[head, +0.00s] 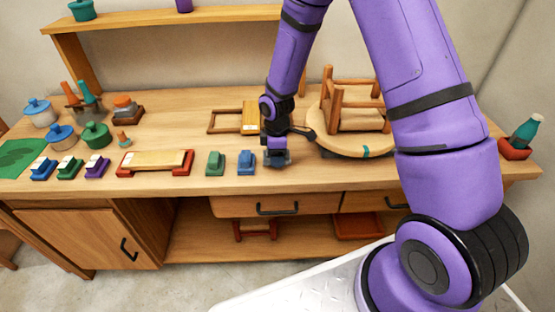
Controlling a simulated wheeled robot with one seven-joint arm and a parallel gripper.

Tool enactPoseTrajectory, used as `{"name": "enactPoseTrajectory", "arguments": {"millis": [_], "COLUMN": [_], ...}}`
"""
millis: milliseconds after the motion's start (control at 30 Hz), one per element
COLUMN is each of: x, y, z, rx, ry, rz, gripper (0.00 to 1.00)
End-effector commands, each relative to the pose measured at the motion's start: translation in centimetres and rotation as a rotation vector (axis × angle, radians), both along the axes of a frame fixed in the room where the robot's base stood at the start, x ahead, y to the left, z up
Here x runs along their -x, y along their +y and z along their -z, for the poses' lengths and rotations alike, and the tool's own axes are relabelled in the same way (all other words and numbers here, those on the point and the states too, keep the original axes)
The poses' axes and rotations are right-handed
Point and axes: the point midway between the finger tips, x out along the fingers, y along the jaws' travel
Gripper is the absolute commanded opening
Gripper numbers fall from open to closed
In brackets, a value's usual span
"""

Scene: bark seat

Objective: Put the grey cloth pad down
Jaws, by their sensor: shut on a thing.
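My gripper (277,151) points down over the front part of the workbench, right of the blue block. It is shut on a small dark grey piece, which looks like the grey cloth pad (284,160). The pad is at or just above the bench top (330,175); I cannot tell whether it touches. My gripper hides part of the pad.
A green block (215,163) and a blue block (246,162) stand close on the left. An upturned wooden stool (348,143) lies behind on the right. A wooden frame (228,120) is behind. The bench front to the right is clear.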

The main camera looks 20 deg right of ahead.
Motion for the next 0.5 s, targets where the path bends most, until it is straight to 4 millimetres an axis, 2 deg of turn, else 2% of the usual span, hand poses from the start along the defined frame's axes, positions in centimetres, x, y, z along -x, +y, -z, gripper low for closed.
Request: {"name": "enactPoseTrajectory", "arguments": {"millis": [167, 333, 500], "x": [-1.3, -1.0, -1.1], "y": [-0.7, -0.6, -0.6], "z": [0.3, 3.1, 3.6], "rx": [0.0, 0.0, -0.001], "ry": [0.0, 0.003, -0.001], "rz": [0.001, 0.0, 0.0], "gripper": [0.28, 0.28, 0.28]}}
